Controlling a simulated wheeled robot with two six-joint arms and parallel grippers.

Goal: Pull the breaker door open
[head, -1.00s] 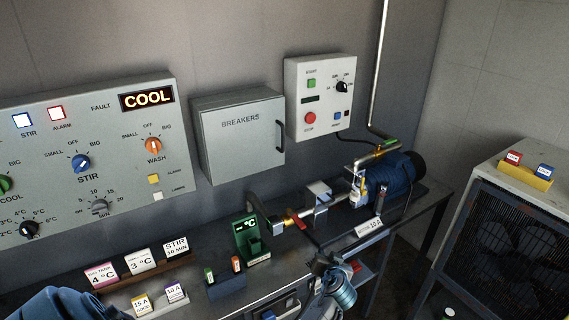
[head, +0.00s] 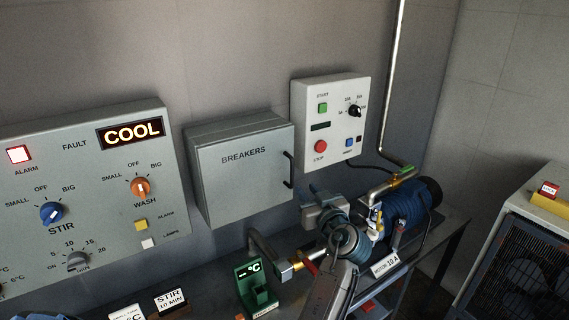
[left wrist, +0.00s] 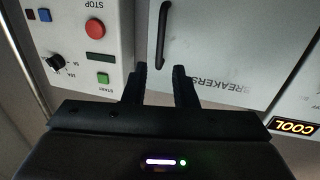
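The breaker box is a grey cabinet on the wall, with its door (head: 240,180) shut, lettered BREAKERS. A dark upright handle (head: 289,170) is at the door's right edge. The left wrist view, turned upside down, shows the door (left wrist: 225,50) and the handle (left wrist: 163,35). My left gripper (head: 313,189) is just below and right of the handle in the head view. In the left wrist view its two dark fingers (left wrist: 160,70) are apart and empty, with the handle ahead of the gap. I see no clear contact. My right gripper is out of view.
A white start/stop box (head: 330,120) is on the wall right of the breaker box. The grey COOL panel (head: 100,200) is to its left. Below are a green °C holder (head: 256,287), brass pipework and a blue motor (head: 408,212) on the bench.

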